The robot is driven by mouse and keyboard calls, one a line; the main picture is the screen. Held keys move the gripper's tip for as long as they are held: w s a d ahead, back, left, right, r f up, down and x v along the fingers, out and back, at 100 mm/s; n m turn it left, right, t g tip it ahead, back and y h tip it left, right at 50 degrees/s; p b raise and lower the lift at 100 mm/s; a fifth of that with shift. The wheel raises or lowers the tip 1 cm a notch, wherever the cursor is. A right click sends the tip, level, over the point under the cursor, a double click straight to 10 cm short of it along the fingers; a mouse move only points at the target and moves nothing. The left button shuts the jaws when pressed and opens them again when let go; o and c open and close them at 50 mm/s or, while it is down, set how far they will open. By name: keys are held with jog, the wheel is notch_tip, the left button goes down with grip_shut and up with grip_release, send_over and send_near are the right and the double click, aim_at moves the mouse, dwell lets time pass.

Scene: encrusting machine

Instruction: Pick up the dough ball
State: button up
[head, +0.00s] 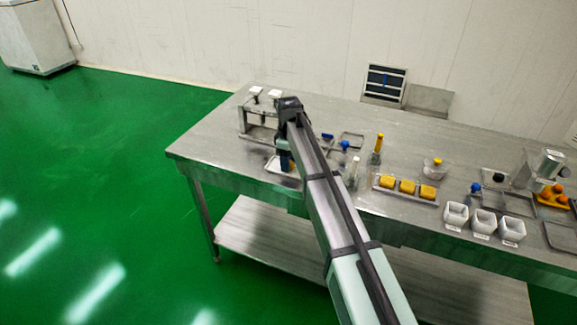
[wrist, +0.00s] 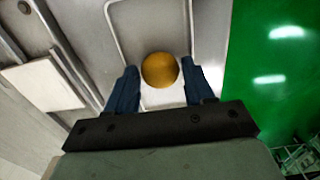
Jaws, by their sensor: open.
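The dough ball (wrist: 160,70) is a round, golden-brown ball in the wrist view, over a pale tray (wrist: 149,22). My gripper (wrist: 161,78) is open, with one blue finger on each side of the ball. The ball lies between the fingertips in the picture; I cannot tell whether the fingers are at its height or touch it. In the head view my gripper (head: 285,160) points down over a tray (head: 272,166) near the table's left end. My arm hides the ball there.
A metal stand with white pads (head: 262,108) is just behind my gripper. To the right on the steel table (head: 215,150) are a tray of yellow blocks (head: 407,189), white cups (head: 484,222) and several tools. The table's front edge is close to my gripper.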

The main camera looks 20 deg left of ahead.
jog(key=shift+f, duration=0.45)
jog(key=shift+c, duration=0.4)
jog(key=c, duration=0.6)
jog(key=shift+r, duration=0.1)
jog(key=shift+c, duration=0.2)
